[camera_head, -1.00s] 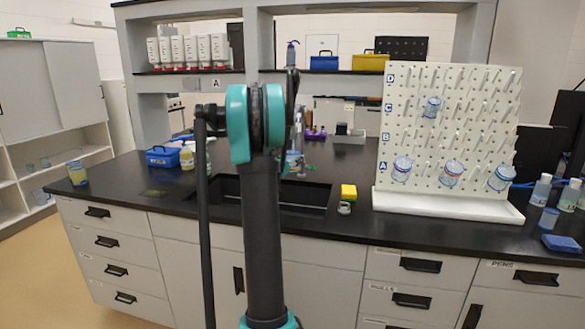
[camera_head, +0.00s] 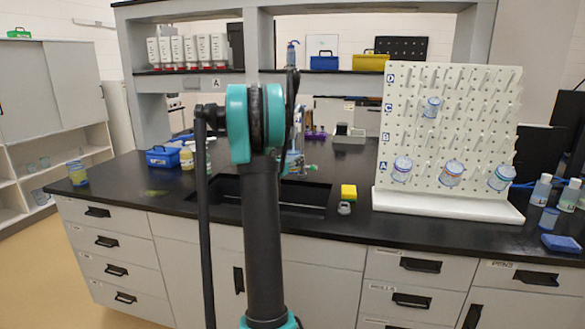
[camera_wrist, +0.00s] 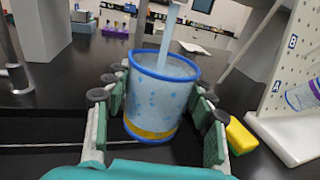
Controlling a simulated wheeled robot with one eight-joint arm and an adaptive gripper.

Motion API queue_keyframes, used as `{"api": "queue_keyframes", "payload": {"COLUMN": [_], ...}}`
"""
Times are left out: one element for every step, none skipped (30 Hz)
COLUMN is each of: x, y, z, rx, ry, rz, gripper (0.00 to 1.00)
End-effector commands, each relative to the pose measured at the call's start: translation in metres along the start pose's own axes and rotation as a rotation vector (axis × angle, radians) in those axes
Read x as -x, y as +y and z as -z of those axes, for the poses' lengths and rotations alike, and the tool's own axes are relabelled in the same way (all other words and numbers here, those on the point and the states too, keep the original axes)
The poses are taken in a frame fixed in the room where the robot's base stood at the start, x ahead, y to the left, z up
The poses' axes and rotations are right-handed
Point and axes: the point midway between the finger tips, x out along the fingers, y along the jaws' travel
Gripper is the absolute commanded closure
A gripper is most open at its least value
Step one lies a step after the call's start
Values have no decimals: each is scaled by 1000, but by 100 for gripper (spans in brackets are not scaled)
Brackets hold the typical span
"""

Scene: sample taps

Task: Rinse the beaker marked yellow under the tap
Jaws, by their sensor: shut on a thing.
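The beaker (camera_wrist: 158,100) fills the middle of the wrist view. It has a blue rim, blue drops on its wall and a yellow band near its base. My gripper (camera_wrist: 162,112) is shut on it, with a finger on each side, and holds it about upright. A pale blue stream of water (camera_wrist: 168,35) falls from above into its mouth; the spout (camera_wrist: 180,2) is only just in view at the top edge. In the head view my arm hides most of the gripper, above the dark sink (camera_head: 305,194).
A yellow sponge (camera_head: 348,192) lies right of the sink. A white pegboard rack (camera_head: 445,130) holding several beakers stands further right. A blue box (camera_head: 162,157) and a yellow-banded beaker (camera_head: 77,174) are at left. A metal post (camera_wrist: 12,60) stands left of my gripper.

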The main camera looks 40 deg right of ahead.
Motion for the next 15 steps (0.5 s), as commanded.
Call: {"api": "queue_keyframes", "payload": {"x": [0, 0, 0, 0, 0, 0, 0, 0, 0, 0, 1, 2, 4, 6, 10], "y": [0, 0, 0, 0, 0, 0, 0, 0, 0, 0, 0, 0, -1, -1, -2], "z": [0, 0, 0, 0, 0, 0, 0, 0, 0, 0, 0, 0, 0, 0, 0], "rx": [0, 0, 0, 0, 0, 0, 0, 0, 0, 0, 0, 0, 0, 0, 0], "ry": [0, 0, 0, 0, 0, 0, 0, 0, 0, 0, 0, 0, 0, 0, 0], "rz": [0, 0, 0, 0, 0, 0, 0, 0, 0, 0, 0, 0, 0, 0, 0], "gripper": [73, 73, 73, 73, 73, 73, 73, 73, 73, 73, 73, 73, 73, 73, 73]}}
